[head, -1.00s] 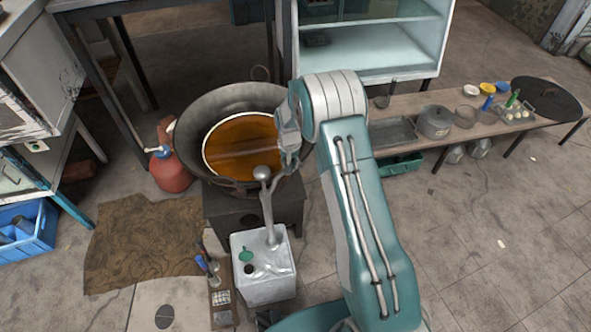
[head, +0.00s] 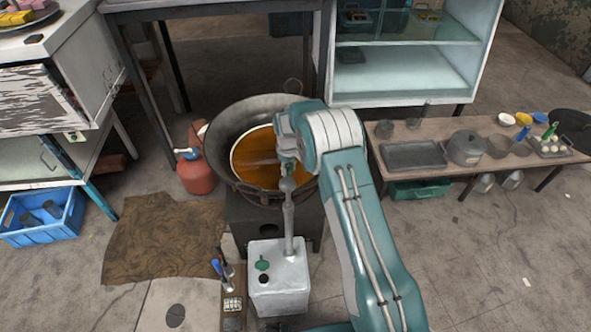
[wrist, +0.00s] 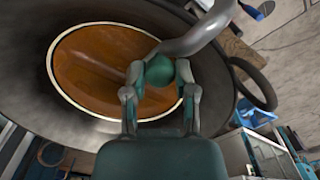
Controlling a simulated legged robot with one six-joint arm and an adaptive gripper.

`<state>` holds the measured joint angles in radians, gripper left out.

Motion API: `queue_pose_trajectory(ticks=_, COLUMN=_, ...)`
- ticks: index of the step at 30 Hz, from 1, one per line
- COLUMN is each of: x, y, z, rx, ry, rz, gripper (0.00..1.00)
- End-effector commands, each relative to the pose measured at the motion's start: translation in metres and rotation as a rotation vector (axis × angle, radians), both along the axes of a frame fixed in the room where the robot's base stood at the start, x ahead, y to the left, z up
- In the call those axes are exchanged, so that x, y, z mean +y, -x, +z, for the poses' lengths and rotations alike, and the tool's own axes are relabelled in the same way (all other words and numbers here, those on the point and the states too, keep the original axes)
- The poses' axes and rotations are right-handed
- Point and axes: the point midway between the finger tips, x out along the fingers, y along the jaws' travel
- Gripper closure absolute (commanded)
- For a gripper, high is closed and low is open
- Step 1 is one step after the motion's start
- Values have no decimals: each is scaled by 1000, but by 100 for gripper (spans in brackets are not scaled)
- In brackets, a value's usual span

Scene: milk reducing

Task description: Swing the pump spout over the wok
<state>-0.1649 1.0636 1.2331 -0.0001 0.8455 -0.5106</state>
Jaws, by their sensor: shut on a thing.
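The pump is a pale metal box (head: 279,285) with a grey upright pipe and a rounded top (head: 287,185), in front of the wok. The dark wok (head: 232,115) holds orange-brown liquid and sits on a dark stove. In the wrist view, the grey spout (wrist: 207,32) curves in from the upper right to a green ball-shaped piece (wrist: 159,71). My gripper (wrist: 160,88) is shut on that green piece, with a finger on each side. The wok's liquid (wrist: 100,65) shows behind it. In the head view, my arm hides much of the gripper and spout end.
A red canister (head: 197,177) stands left of the wok. A low bench (head: 400,185) with a pot (head: 466,148) and trays is on the right. A blue crate (head: 42,215) and brown mat (head: 165,240) are at left.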

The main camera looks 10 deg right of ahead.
Motion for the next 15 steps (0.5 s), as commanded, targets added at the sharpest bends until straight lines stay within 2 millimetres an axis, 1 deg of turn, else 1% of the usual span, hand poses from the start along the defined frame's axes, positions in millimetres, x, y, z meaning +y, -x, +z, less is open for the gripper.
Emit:
queue_pose_trajectory(ticks=1, x=3, y=1, z=-3, rx=2, ry=0, rz=25, gripper=100)
queue_pose_trajectory(ticks=6, x=10, y=1, z=-3, rx=3, ry=1, rz=87, gripper=100)
queue_pose_trajectory(ticks=15, x=14, y=0, z=-3, rx=2, ry=0, rz=126, gripper=100)
